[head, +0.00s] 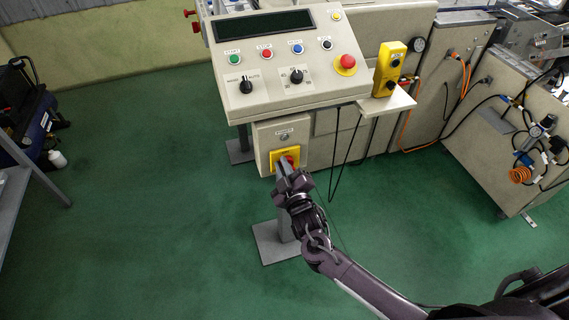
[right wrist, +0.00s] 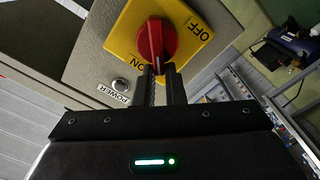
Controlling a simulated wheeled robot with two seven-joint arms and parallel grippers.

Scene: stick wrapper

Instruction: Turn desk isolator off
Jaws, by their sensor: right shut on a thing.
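The desk isolator is a red rotary knob (right wrist: 157,40) on a yellow plate (right wrist: 185,22) marked OFF and ON, in the right wrist view. In the head view the yellow plate (head: 277,158) is on the small box below the console, with the red knob (head: 291,160) partly hidden by my gripper. My right gripper (right wrist: 163,72) is shut on the lower end of the knob, whose handle lies between the fingertips, toward the ON side of the plate. In the head view my right gripper (head: 285,167) reaches up to the knob from below. My left gripper is not in view.
The sloped console (head: 290,75) with buttons, two selectors and a red emergency stop (head: 345,64) overhangs the isolator box. Black cables (head: 345,160) hang at right. Green floor (head: 150,180) is clear at left.

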